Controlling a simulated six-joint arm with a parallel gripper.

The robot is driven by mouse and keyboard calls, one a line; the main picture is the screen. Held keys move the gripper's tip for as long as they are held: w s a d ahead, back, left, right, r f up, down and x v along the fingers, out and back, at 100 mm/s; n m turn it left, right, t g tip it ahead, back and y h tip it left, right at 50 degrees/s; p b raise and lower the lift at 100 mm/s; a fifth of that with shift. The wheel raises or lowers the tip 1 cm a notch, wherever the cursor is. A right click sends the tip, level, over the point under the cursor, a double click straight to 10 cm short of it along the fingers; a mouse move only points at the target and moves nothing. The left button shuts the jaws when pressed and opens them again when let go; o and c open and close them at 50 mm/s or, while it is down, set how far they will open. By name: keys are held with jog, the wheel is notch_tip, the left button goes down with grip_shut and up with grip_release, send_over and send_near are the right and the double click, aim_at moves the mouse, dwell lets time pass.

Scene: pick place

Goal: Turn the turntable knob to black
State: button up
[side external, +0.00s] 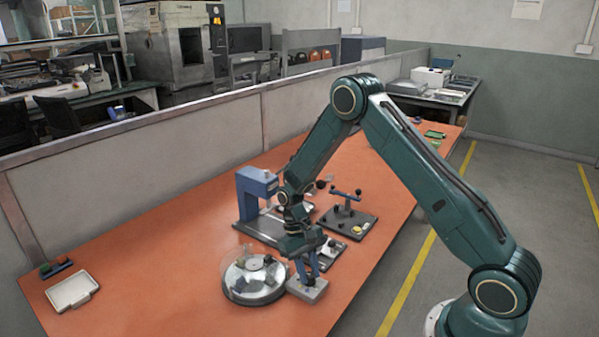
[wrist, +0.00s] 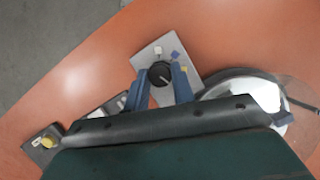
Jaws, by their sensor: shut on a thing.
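The turntable (side external: 254,279) is a round, shiny disc on the orange table, with a few small pieces on it. It also shows at the right in the wrist view (wrist: 235,86). Beside it sits a grey control box (side external: 310,292), seen as a grey plate (wrist: 150,56) in the wrist view. The plate carries a round black knob (wrist: 160,73) with a pale pointer line.
A blue press-like stand (side external: 250,190) and a dark fixture plate (side external: 347,219) stand behind my gripper. A white tray (side external: 72,291) lies at the far left. The table (side external: 165,260) is clear between tray and turntable. A low partition (side external: 130,175) runs along the back edge.

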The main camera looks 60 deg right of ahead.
jog(key=o, duration=1)
jog(key=v, duration=1.4)
jog(key=shift+s, duration=0.1)
